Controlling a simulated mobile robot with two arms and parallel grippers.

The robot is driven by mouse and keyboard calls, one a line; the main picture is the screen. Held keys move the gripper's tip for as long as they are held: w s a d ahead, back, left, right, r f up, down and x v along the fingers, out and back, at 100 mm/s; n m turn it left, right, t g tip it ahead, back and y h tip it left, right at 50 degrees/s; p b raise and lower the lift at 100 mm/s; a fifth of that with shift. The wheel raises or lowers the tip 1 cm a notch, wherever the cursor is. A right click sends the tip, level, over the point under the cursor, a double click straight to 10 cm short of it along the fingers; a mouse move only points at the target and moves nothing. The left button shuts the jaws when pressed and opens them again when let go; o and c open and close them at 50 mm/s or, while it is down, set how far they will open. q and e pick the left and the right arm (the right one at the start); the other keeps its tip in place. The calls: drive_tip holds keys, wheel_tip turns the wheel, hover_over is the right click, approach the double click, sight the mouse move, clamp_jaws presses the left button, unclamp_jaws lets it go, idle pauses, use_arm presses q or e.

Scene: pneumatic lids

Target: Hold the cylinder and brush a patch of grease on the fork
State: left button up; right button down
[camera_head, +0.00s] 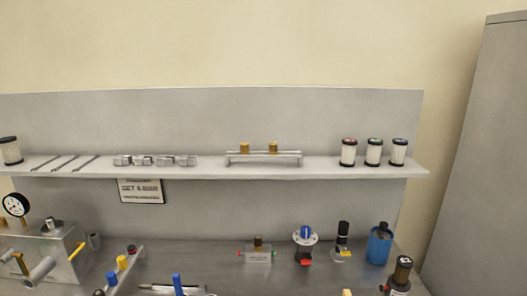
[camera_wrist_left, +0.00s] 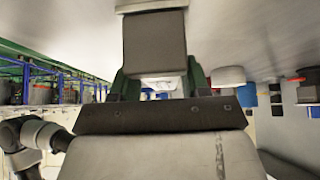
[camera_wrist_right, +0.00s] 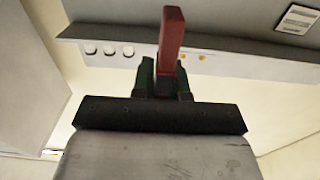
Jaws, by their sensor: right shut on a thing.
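My left gripper (camera_wrist_left: 158,86) shows only in the left wrist view, and its fingers press on both sides of a dark grey square block (camera_wrist_left: 155,48) with a lighter end piece. The block looks like the cylinder's body; its far end is cut off. My right gripper (camera_wrist_right: 164,84) is shut on a red bar-like handle (camera_wrist_right: 172,38) in the right wrist view, probably the brush's. No bristles and no grease show. I cannot make out the fork. Neither gripper is in the head view.
A shelf (camera_head: 210,171) carries several filters, metal parts and a bar with two brass fittings (camera_head: 264,155). Below, the bench holds a gauge unit (camera_head: 45,245), valves, a blue cup (camera_head: 379,247) and small fittings. A tall grey cabinet (camera_head: 480,160) stands at the right.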

drive_tip(key=shift+f, duration=0.2)
idle(2.4)
wheel_tip(320, 180, down, 8)
drive_tip(key=shift+r, duration=0.25)
drive_tip(key=shift+w+f, duration=0.1)
drive_tip(key=shift+f, duration=0.2)
idle(1.8)
drive_tip(key=shift+s, duration=0.65)
drive_tip(key=shift+w, duration=0.65)
drive_tip(key=shift+w, duration=0.1)
